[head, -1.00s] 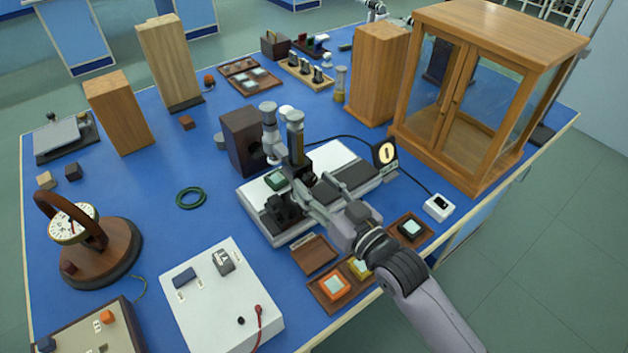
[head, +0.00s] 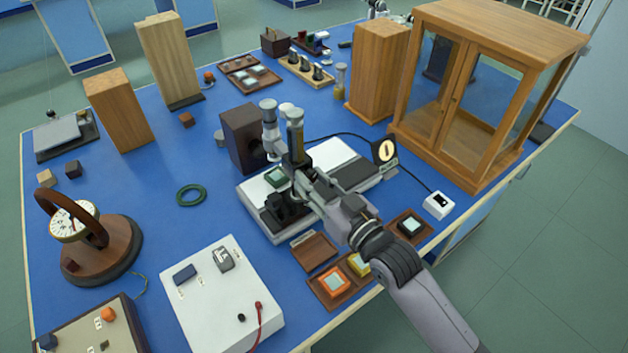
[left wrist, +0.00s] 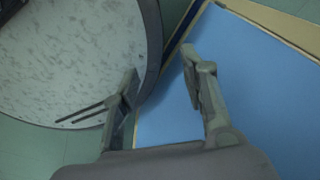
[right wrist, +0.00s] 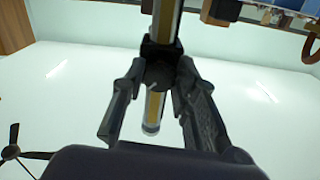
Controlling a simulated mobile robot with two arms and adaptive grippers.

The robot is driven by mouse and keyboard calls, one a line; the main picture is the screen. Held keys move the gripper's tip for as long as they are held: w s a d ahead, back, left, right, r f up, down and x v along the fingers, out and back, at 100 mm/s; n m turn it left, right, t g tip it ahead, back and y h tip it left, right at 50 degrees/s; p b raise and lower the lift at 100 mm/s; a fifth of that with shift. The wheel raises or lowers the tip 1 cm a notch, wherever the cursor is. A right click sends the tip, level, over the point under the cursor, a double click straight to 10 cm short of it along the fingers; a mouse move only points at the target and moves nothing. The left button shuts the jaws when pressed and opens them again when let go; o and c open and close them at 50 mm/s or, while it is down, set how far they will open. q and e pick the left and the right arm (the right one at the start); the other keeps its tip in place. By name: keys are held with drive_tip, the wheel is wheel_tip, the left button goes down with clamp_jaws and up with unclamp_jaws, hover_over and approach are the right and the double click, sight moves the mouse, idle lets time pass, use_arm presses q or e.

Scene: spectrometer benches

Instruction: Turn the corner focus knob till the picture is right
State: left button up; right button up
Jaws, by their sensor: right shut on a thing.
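The focusing instrument, with a brass tube (head: 296,135) and a grey tube (head: 270,125), stands on a white base (head: 335,158) on the blue table. My right gripper (right wrist: 160,75) is shut on the dark focus knob (right wrist: 158,72), beside the brass tube in the right wrist view. In the head view the knob is hidden behind my right gripper (head: 290,190). A small dark screen (head: 385,152) shows a pale glowing disc with a dark upright mark; its sharpness is hard to judge. My left gripper (left wrist: 165,75) is open and empty, over the table's edge.
A glass-fronted wooden cabinet (head: 490,60) and a wooden block (head: 378,75) stand behind right. A tray of coloured blocks (head: 325,292) lies close to my right arm.

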clamp_jaws()
drive_tip(key=shift+r+m+p, duration=0.15)
drive_tip(key=shift+m+p, duration=0.95)
drive_tip(key=shift+m, duration=0.2)
drive_tip(key=shift+m+p, duration=0.6)
drive_tip(key=shift+m, duration=0.5)
drive_tip(key=shift+m+p, duration=0.4)
drive_tip(key=shift+m, duration=0.6)
